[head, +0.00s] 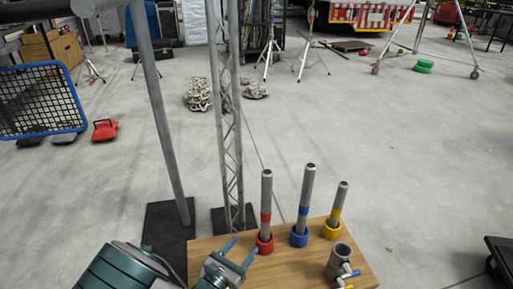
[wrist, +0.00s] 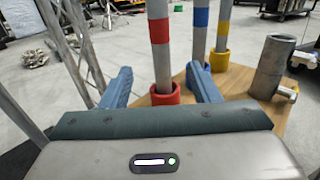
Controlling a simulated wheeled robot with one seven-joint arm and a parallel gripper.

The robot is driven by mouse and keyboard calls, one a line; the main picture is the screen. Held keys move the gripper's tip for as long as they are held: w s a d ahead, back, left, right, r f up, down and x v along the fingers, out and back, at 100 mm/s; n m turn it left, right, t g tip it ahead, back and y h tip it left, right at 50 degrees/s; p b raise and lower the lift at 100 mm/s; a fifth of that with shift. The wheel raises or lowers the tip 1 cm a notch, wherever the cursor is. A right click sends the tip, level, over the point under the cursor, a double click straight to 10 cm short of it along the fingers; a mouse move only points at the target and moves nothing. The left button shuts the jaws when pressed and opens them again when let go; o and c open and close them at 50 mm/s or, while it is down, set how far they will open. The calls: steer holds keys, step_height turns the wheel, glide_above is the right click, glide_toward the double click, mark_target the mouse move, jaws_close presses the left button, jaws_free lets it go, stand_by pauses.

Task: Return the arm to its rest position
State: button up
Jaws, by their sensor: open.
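My gripper (head: 240,250) is at the left part of a wooden board, its two blue fingers spread apart. In the wrist view the fingers of my gripper (wrist: 165,88) are open with nothing held between them. Just beyond them a grey tube with a red band (head: 266,200) stands upright in a red ring (head: 265,243). A tube with a blue band (head: 306,195) stands in a blue ring (head: 299,236). A shorter tube with a yellow band (head: 339,203) stands in a yellow ring (head: 331,230). The red tube also shows in the wrist view (wrist: 161,55).
The wooden board (head: 365,272) carries a grey metal cylinder (head: 340,258) at its right. A grey pole (head: 160,110) and a lattice truss (head: 228,130) rise close behind my gripper at the left. Open concrete floor (head: 420,150) lies to the right.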

steer(key=s+d+r+m+g+h+p, duration=0.1)
steer(key=s+d+r+m+g+p, duration=0.1)
steer(key=d+r+m+g+p, duration=0.8)
steer(key=s+d+r+m+g+h+p, duration=0.15)
steer(key=d+r+m+g+p, duration=0.4)
steer(key=r, duration=0.85)
steer(key=s+d+r+m+y+p, duration=0.2)
steer(key=r+m+p, duration=0.3)
steer(key=r, duration=0.4)
steer(key=s+d+r+m+t+y+p, duration=0.1)
steer(key=s+r+m+y+p, duration=0.3)
steer(key=r, duration=0.6)
steer(key=s+d+r+m+t+y+p, duration=0.1)
steer(key=s+d+r+m+y+p, duration=0.2)
steer(key=r, duration=0.7)
steer(key=d+m+y+p, duration=0.1)
steer(key=m+y+p, duration=0.1)
steer(key=m+p, duration=0.1)
steer(key=shift+s+p, duration=0.3)
steer(key=shift+t, duration=0.25)
